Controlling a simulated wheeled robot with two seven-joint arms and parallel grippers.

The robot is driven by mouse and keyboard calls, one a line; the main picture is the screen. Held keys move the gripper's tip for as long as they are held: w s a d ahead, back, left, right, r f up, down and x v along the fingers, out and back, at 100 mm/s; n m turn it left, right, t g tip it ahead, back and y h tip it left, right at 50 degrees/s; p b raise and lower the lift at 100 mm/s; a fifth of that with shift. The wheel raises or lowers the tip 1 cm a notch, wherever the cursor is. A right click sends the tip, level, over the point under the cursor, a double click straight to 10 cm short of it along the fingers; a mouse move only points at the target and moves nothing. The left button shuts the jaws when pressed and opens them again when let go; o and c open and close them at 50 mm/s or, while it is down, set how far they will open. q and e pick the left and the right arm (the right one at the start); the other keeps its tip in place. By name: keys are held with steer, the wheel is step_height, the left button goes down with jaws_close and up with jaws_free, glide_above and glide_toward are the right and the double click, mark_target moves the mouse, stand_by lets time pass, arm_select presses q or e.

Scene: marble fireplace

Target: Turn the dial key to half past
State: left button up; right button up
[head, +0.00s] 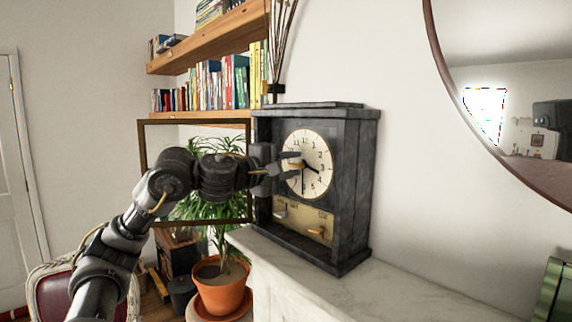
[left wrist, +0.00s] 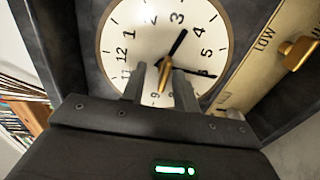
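The dark stone clock (head: 350,190) stands upright on the mantel. Its cream round dial (head: 318,188) also shows in the left wrist view (left wrist: 120,25). The thin black long hand (left wrist: 205,74) points close to the 6; the thicker short hand (left wrist: 180,38) points between 3 and 4. The brass dial key (left wrist: 165,78) sits at the dial's centre, its grip pointing toward the 9 side. My left gripper (head: 290,162) is at the dial, its two fingers (left wrist: 160,88) apart on either side of the key, with a gap visible on the left. My right gripper is not in view.
Below the dial is a brass panel with a lever (head: 316,231), marked LOW in the wrist view (left wrist: 265,40). A round mirror (head: 480,130) hangs at right; a potted plant (head: 220,290) and bookshelves (head: 210,45) are left.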

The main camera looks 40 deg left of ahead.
arm_select(q)
steer(key=shift+s+f, duration=0.1)
steer(key=shift+f, duration=0.05)
steer(key=shift+s, duration=0.3)
steer(key=s+b, duration=0.3)
steer(key=s, duration=0.7)
steer(key=shift+s+a+b, duration=0.15)
steer(key=shift+a+b, duration=0.15)
steer(key=shift+a, duration=0.15)
